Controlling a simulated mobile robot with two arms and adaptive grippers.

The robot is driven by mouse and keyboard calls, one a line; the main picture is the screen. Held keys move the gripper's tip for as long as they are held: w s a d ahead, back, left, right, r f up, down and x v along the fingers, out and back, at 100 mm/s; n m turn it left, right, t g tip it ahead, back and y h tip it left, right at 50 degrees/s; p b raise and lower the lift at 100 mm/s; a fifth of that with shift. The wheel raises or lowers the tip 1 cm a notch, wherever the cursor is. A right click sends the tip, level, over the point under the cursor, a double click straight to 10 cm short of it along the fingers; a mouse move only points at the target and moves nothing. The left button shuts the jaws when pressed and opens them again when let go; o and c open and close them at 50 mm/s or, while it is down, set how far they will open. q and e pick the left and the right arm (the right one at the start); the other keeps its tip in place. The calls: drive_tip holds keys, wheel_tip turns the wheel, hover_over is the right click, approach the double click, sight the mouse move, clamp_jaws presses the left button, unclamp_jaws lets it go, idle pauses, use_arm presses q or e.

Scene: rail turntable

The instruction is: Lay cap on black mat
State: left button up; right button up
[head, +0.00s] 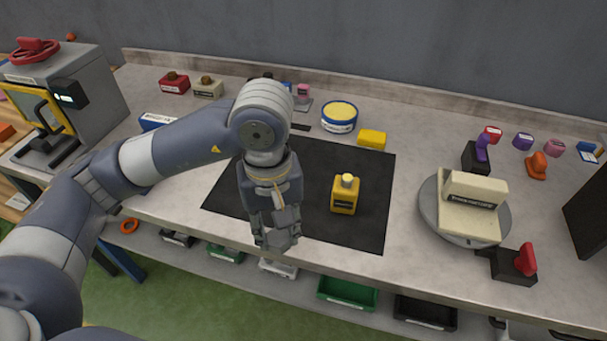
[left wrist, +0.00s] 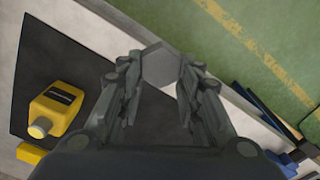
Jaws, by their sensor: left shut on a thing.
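My left gripper (head: 277,236) is shut on a grey hexagonal piece, which looks like the cap (head: 280,241). In the left wrist view the cap (left wrist: 161,65) sits between the fingertips (left wrist: 160,85). The black mat (head: 375,170) lies flat on the bench, and the gripper is above its front left part, near the front edge. The mat also shows below the fingers in the left wrist view (left wrist: 55,60). A yellow bottle (head: 344,197) with a pale top stands on the mat, right of the gripper. My right gripper is not in view.
A round turntable (head: 431,221) bearing a cream block (head: 472,207) stands right of the mat. Bins (head: 346,293) sit on a shelf below the bench.

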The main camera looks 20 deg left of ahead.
use_arm(q)
drive_tip(key=w+p, duration=0.1)
drive_tip(key=w, duration=0.2)
drive_tip(key=w+a, duration=0.1)
drive_tip(key=w, duration=0.2)
drive_tip(key=shift+w+a+p, duration=0.15)
drive_tip(key=shift+a+p, duration=0.05)
drive_tip(key=shift+p, duration=0.15)
drive_tip(key=w, duration=0.2)
drive_tip(key=w+p, duration=0.1)
drive_tip(key=w, duration=0.1)
drive_tip(key=w+a+f, duration=0.1)
drive_tip(key=w, duration=0.1)
drive_tip(key=shift+w+p, duration=0.3)
drive_tip(key=shift+w, duration=0.05)
drive_tip(key=shift+w+a, duration=0.1)
drive_tip(key=shift+w, duration=0.25)
drive_tip(key=shift+w+f, duration=0.15)
drive_tip(key=shift+w, duration=0.05)
wheel_tip(320, 180, down, 3)
drive_tip(key=shift+r+p, duration=0.1)
drive_tip(key=shift+p, duration=0.7)
drive_tip(key=shift+f, duration=0.3)
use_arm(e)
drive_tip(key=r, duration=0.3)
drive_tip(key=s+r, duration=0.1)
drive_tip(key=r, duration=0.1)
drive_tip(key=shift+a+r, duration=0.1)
use_arm(q)
drive_tip(key=shift+f, duration=0.1)
